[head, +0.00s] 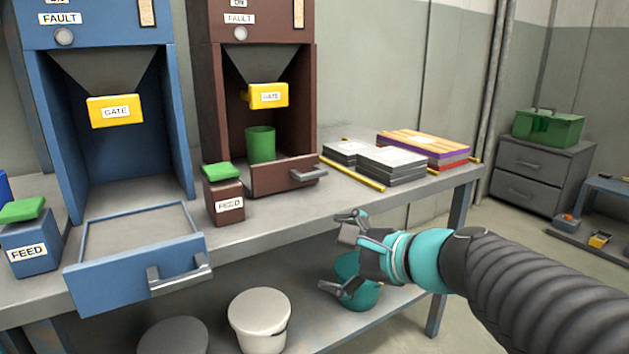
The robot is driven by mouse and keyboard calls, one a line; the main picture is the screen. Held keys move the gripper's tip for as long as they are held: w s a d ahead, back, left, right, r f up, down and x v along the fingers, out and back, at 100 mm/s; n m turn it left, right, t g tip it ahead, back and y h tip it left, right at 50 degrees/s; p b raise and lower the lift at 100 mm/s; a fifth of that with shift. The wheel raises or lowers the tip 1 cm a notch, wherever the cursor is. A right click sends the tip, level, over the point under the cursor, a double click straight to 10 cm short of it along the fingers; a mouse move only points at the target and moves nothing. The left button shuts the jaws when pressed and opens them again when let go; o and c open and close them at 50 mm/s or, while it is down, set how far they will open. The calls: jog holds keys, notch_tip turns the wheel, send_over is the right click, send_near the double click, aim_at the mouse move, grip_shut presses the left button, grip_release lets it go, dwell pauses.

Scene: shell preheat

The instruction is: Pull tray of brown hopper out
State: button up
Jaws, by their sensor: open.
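The brown hopper (208,100) stands on the bench at the centre of the head view. Its tray (270,179) has a brown front with a grey bar handle (308,174) at its right, and sits in at the hopper's base. A green cup (260,146) stands behind the tray front, under the yellow gate (267,96). My gripper (340,253) is open and empty, in front of the bench edge, below and to the right of the handle and apart from it.
A brown feed box (228,206) with a green top stands left of the tray. The blue hopper's tray (135,272) sticks out over the bench edge. Stacked plates (392,165) and yellow rods lie right. A white bucket (258,318) stands below.

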jog(key=w+r+m+t, duration=0.2)
jog(key=w+m, duration=0.4)
jog(key=m+t+b, duration=0.2)
jog(key=m+t, duration=0.2)
jog(key=m, duration=0.3)
send_near(304, 167)
jog(key=x, duration=0.6)
jog(key=shift+r, duration=0.1)
